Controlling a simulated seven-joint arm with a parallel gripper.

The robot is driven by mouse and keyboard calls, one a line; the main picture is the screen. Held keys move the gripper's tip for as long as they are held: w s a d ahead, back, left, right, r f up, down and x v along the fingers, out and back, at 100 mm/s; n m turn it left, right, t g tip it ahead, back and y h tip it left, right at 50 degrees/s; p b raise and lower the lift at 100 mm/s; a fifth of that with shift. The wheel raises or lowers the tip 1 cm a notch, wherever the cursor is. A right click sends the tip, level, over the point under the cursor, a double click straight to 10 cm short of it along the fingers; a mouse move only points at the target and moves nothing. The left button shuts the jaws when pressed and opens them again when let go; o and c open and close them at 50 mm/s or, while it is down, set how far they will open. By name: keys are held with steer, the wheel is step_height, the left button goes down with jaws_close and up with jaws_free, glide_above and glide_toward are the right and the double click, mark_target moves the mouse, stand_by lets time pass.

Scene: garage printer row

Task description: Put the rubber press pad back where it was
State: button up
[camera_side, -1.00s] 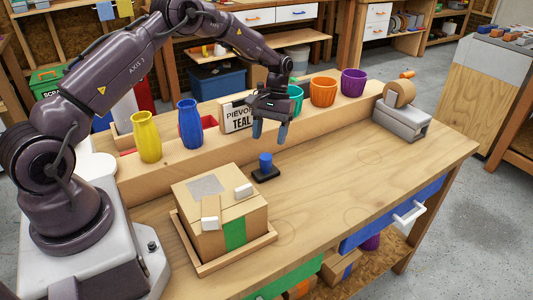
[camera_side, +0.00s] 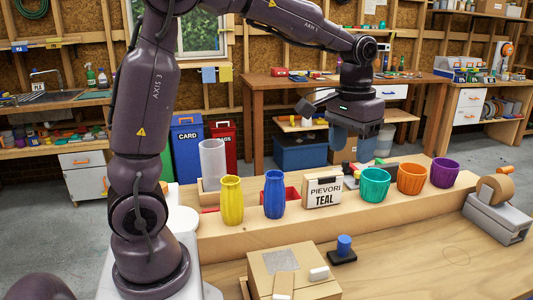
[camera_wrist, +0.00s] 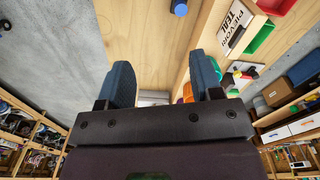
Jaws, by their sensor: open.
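The press pad, a flat black base with a blue upright knob (camera_side: 343,248), stands on the bench top behind and right of the cardboard box. Its blue knob also shows at the top edge of the wrist view (camera_wrist: 179,8). My gripper (camera_side: 354,150) is raised well above the bench, over the area of the teal sign and teal pot, apart from the pad. In the wrist view its two blue fingers (camera_wrist: 162,72) are spread with nothing between them.
On the raised ledge are yellow (camera_side: 231,201) and blue (camera_side: 274,195) vases, a sign (camera_side: 322,191), and teal, orange and purple pots. A tape dispenser (camera_side: 495,215) stands right. Bench right of the pad is clear.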

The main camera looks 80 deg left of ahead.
steer(key=s+d+r+m+t, duration=0.1)
steer(key=s+d+t, duration=0.1)
steer(key=s, duration=0.7)
steer(key=s+d+r+m+t, duration=0.1)
steer(key=s+d+m+t, duration=0.1)
steer(key=s, duration=0.6)
steer(key=shift+s+d+r+t, duration=0.2)
steer(key=shift+s+d+t, duration=0.25)
steer(key=shift+t, duration=0.15)
